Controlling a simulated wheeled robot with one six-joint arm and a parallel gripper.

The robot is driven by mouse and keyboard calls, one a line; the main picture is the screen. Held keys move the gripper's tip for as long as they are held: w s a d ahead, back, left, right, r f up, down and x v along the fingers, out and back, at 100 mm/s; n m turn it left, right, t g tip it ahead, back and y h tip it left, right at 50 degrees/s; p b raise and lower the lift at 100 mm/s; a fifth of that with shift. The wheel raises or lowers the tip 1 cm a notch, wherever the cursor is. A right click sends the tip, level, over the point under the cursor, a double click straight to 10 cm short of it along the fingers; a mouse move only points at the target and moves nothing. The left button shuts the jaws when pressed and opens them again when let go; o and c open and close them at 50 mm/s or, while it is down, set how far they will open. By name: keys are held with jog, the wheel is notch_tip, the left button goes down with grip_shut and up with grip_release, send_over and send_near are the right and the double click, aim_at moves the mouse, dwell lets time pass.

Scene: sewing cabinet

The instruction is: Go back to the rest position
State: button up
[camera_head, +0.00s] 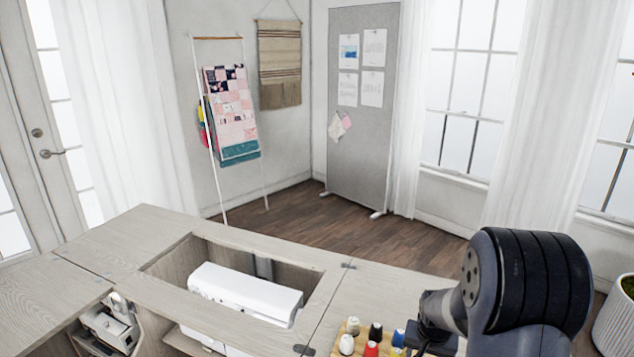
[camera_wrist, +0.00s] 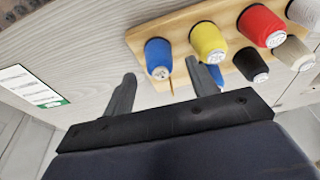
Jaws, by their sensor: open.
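My gripper (camera_wrist: 163,84) is open, its two grey fingers spread apart with nothing between them that I can see held. It points toward a wooden thread rack (camera_wrist: 185,37). A blue spool (camera_wrist: 157,58) stands on the rack just beyond the fingers. A yellow spool (camera_wrist: 208,42) and a red spool (camera_wrist: 262,26) stand beside it. In the head view my arm reaches in at the lower right, over the rack's spools. The gripper's fingertips are hidden there behind the arm.
The sewing cabinet (camera_head: 140,235) has an open well with a white sewing machine (camera_head: 245,288) in it. A black spool (camera_wrist: 250,64) stands on the rack. A white paper with a green mark (camera_wrist: 32,88) lies at the left. A potted plant (camera_head: 615,322) stands at the right.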

jog(key=shift+x, duration=1)
jog(key=shift+r+p, duration=0.3)
jog(key=shift+p, duration=0.05)
jog(key=shift+f, duration=0.15)
jog(key=shift+f+b, duration=0.15)
jog(key=shift+b, duration=0.2)
jog(key=d+v, duration=0.1)
jog(key=v, duration=1)
jog(key=x, duration=0.7)
jog(key=a+x, duration=0.1)
jog(key=x, duration=0.2)
jog(key=shift+f, duration=0.2)
jog(key=shift+w+r+p, duration=0.1)
jog(key=shift+w+p, duration=0.05)
jog(key=shift+p, duration=0.3)
jog(key=w+p+v, duration=0.1)
jog(key=p+v, duration=0.4)
jog(key=v, duration=0.2)
jog(key=shift+w+d+r, duration=0.2)
jog(key=shift+d+r, duration=0.05)
jog(key=shift+d, duration=0.1)
